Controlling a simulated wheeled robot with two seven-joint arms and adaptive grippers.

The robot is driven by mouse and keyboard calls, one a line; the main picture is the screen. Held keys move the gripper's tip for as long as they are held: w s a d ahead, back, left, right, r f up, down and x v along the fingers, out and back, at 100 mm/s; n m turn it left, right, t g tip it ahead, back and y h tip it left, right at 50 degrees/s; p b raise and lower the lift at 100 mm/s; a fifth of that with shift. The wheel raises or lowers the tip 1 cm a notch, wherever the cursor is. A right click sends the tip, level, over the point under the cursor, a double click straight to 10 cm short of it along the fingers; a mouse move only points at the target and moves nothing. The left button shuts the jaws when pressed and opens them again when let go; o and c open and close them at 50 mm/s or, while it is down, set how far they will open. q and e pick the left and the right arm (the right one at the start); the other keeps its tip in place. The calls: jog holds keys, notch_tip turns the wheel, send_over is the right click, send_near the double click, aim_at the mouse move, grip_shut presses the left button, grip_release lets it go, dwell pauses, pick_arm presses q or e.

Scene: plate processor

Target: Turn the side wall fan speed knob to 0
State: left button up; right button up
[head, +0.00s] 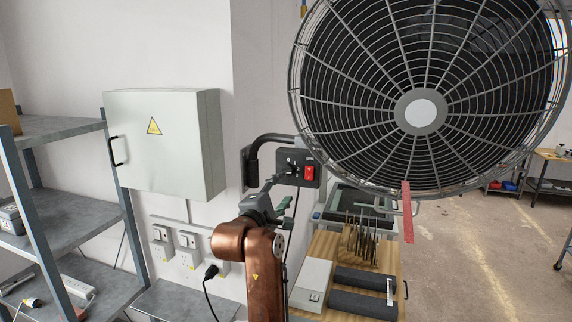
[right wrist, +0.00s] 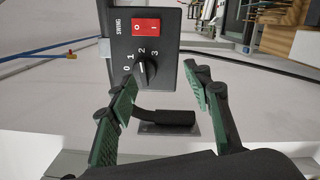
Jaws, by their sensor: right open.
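The fan's black control box (head: 284,155) is on the wall arm beside the fan (head: 420,112). In the right wrist view, its face (right wrist: 172,80) shows a round black speed knob (right wrist: 149,72), with marks 0 to 3 around it. The knob's pointer seems to face near 1 or 2; I cannot tell exactly. A red switch (right wrist: 146,27) sits above the knob. My right gripper (right wrist: 162,76) is open, its green-padded fingers on either side of the knob; the left fingertip appears close to it, contact unclear. It also shows in the head view (head: 285,190). My left gripper is not in view.
A grey electrical cabinet (head: 160,140) hangs on the wall at left, above sockets (head: 188,240). Metal shelves (head: 60,130) stand at far left. A wooden-topped cart (head: 325,245) with tools stands below the fan. Floor at right is open.

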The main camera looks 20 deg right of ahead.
aim_at(287, 173)
jog(key=shift+m+t+y, duration=0.3)
jog(key=shift+y, duration=0.3)
jog(key=w+r+p, duration=0.1)
jog(key=w+d+r+p, duration=0.1)
jog(key=w, duration=0.1)
jog(key=w+d+r+p, duration=0.1)
jog(key=shift+w+d, duration=0.15)
jog(key=shift+w, duration=0.1)
jog(key=shift+w+d+f+p, duration=0.15)
jog(key=shift+w+d+p, duration=0.15)
jog(key=shift+w, duration=0.3)
jog(key=shift+c, duration=0.4)
jog(key=c, duration=1)
jog(key=shift+c, duration=0.2)
